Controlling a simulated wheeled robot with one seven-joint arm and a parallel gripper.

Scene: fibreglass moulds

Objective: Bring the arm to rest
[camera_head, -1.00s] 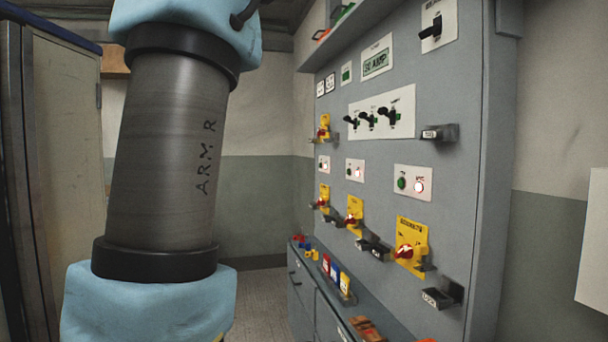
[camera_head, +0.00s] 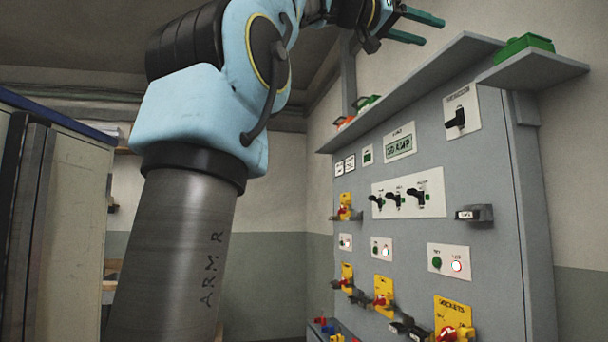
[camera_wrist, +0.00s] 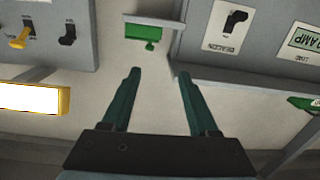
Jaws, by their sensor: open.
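My arm rises at the left of the head view, bending over to the right at the top. My gripper (camera_head: 420,27) is at the top, above and in front of the grey control panel's top shelf. Its two green fingers are apart with nothing between them. In the wrist view my gripper (camera_wrist: 158,72) also shows open and empty, with a wall behind the fingers. The grey control panel (camera_head: 415,245) stands at the right with switches, lamps and yellow rotary switch plates.
A shelf (camera_head: 425,88) runs along the panel's top. A tall cabinet (camera_head: 65,215) stands at the left. In the wrist view, a yellow-framed bright rectangle (camera_wrist: 30,98) is at left. Free air surrounds the fingers.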

